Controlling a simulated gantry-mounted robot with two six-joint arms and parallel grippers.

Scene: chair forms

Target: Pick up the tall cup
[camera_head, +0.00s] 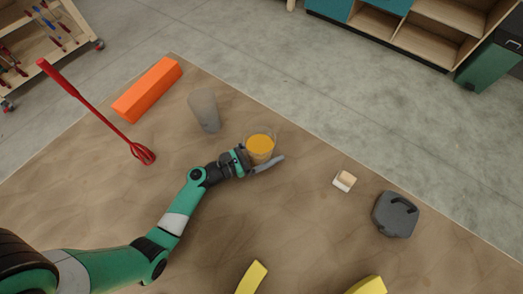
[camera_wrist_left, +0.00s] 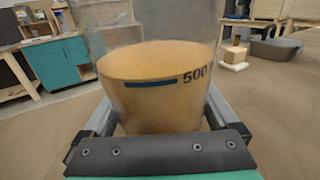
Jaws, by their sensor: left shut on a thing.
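A tall grey cup (camera_head: 205,110) stands upright on the brown surface, left of my left gripper and apart from it. My left gripper (camera_head: 260,160) is shut on a clear beaker (camera_head: 262,147) with orange contents. In the left wrist view the beaker (camera_wrist_left: 158,90) fills the space between the two fingers and shows a dark band and the mark 500. The tall grey cup is not seen in the wrist view. I cannot tell whether the beaker touches the surface. My right gripper is not in view.
An orange block (camera_head: 148,88) and a red long-handled tool (camera_head: 95,110) lie at the left. A small white-and-tan block (camera_head: 344,181) and a dark grey object (camera_head: 395,214) lie at the right. Yellow pieces (camera_head: 252,277) lie at the front. The surface between them is clear.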

